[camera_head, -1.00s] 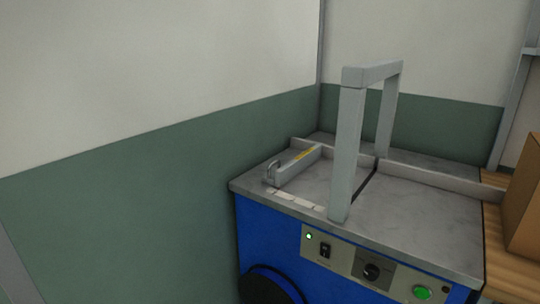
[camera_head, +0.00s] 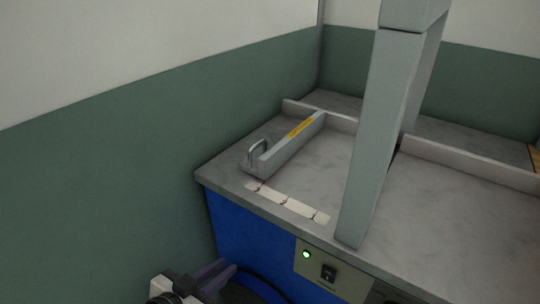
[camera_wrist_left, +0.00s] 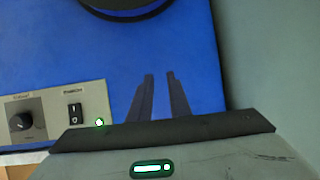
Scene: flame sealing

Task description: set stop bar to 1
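The stop bar (camera_head: 289,146) is a grey bar with a yellow label and a metal loop handle (camera_head: 257,151) at its near end. It lies on the left part of the grey machine top. A row of pale scale plates (camera_head: 288,201) runs along the front edge, and the bar's near end is by the leftmost plates. Their numbers are too small to read. My left gripper (camera_head: 223,268) is low, in front of the blue machine side and apart from the bar. In the left wrist view its two dark fingers (camera_wrist_left: 160,76) are parted with nothing between them. My right gripper is not in view.
A tall grey arch (camera_head: 373,140) stands on the machine top (camera_head: 460,215) right of the bar. A panel with a switch (camera_head: 329,272) and a lit green lamp is on the front. A green and white wall (camera_head: 110,150) is close on the left.

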